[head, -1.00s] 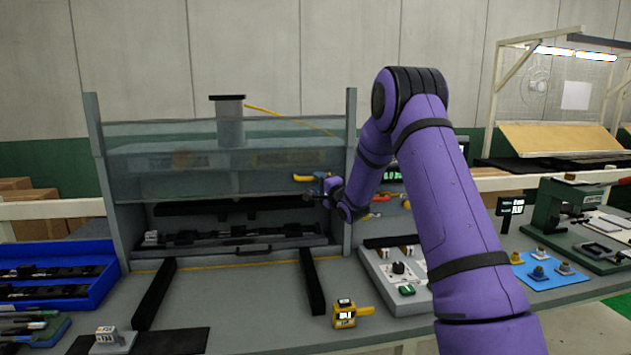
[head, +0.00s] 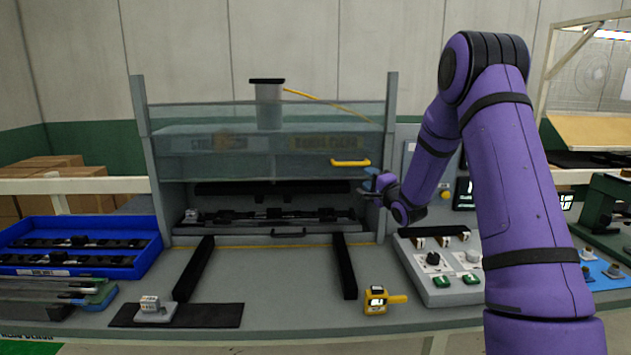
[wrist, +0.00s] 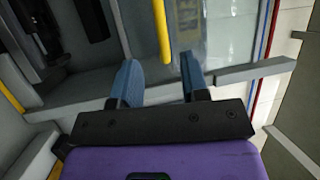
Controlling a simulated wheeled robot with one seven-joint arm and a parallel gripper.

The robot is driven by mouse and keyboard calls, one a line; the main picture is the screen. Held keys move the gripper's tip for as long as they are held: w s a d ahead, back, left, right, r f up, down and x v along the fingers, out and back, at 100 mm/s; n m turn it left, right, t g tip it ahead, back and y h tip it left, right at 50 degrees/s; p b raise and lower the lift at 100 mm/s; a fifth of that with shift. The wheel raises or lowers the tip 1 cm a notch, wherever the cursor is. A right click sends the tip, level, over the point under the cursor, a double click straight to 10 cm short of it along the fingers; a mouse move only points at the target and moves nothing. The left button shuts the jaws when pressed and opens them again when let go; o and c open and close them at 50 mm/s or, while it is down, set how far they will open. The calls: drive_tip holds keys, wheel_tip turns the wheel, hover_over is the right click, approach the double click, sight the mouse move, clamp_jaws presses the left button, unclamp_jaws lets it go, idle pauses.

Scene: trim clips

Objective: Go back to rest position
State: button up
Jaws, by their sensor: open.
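My gripper (head: 369,184) is at the right front of the grey fixture cabinet (head: 390,150), just below and right of the yellow handle (head: 350,162) on its clear sash (head: 270,142). In the wrist view my gripper (wrist: 160,72) shows two blue fingers spread apart with nothing between them. The yellow handle (wrist: 161,30) lies beyond the fingertips, apart from them. My purple arm reaches in from the right of the head view.
Inside the cabinet lies a dark rail assembly (head: 270,216). On the bench are a blue tray (head: 150,250), a black mat (head: 205,315), a yellow device (head: 376,301) and a button panel (head: 440,289). The bench middle is clear.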

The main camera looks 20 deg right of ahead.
drive_tip(key=s+a+r+n+g+h, duration=0.3)
drive_tip(key=s+a+r+n+g, duration=0.4)
drive_tip(key=s+a+r, duration=0.5)
drive_tip(key=s+a+n+g, duration=0.2)
drive_tip(key=s+n, duration=0.1)
drive_tip(key=s, duration=0.8)
drive_tip(key=s+a+n+g+y, duration=0.1)
drive_tip(key=s+a+n+g, duration=0.2)
drive_tip(key=s, duration=0.9)
drive_tip(key=s+a+n+g, duration=0.2)
drive_tip(key=s+a+n, duration=0.1)
drive_tip(key=s, duration=0.9)
drive_tip(key=shift+a+f+g+y, duration=0.25)
drive_tip(key=shift+f+g+y, duration=0.05)
drive_tip(key=shift+g, duration=0.1)
drive_tip(key=shift+w, duration=0.1)
drive_tip(key=shift+c, duration=0.2)
